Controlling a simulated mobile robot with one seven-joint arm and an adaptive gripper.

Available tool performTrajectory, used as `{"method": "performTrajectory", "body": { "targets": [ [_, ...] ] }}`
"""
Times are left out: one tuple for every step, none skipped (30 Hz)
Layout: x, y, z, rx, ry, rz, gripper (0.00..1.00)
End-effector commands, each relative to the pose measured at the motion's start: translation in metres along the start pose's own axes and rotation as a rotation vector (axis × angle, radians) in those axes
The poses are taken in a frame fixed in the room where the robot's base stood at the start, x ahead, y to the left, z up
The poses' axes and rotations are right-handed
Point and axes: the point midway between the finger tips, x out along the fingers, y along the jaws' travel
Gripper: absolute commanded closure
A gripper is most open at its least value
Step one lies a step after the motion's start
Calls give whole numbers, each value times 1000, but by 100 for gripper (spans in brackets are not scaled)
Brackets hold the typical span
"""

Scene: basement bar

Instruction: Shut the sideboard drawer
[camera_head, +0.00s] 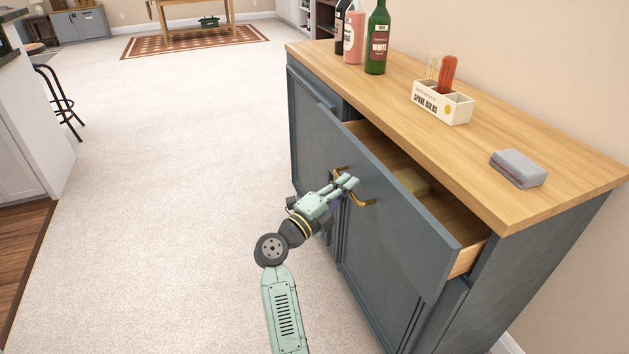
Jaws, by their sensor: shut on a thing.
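The sideboard (477,320) is blue-grey with a wooden top, standing against the wall at the right. Its wide upper drawer (396,220) is pulled partly out, with its pale wooden inside showing behind the front. A brass handle (366,201) sits on the drawer front. My gripper (346,186) is at the handle, shut on it, with its fingers against the left-middle part of the brass. The fingers and arm hide part of the handle. Something small and yellowish (411,182) lies inside the drawer; the rest of the inside is hidden by the top and the front.
On the sideboard top stand several bottles, including a green one (377,38), a white box of bulbs (442,102) and a folded grey cloth (519,168). Open carpet (190,200) lies left of the sideboard. A dark bar stool (60,100) stands far left.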

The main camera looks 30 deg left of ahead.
Motion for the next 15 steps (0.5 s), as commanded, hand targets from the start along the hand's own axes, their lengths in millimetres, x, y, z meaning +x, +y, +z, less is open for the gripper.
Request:
{"method": "performTrajectory", "body": {
  "targets": [
    [14,-1,-8,-7,9,4,100],
    [20,0,-11,-7,8,3,100],
    [29,2,-15,-6,9,3,100],
    [35,4,-17,-6,8,3,100],
    [40,5,-19,-7,9,3,100],
    [47,7,-22,-5,8,3,100],
    [52,8,-24,-5,8,3,100],
    [56,10,-25,-6,7,3,100],
    [62,11,-28,-5,7,2,100],
    [65,12,-29,-5,7,2,100],
    [68,13,-30,-4,6,2,100],
    [73,14,-32,-4,6,2,100],
    [75,15,-33,-4,7,2,100],
    [78,16,-34,-4,7,2,100],
    [80,16,-35,-4,6,1,100]
  ]
}}
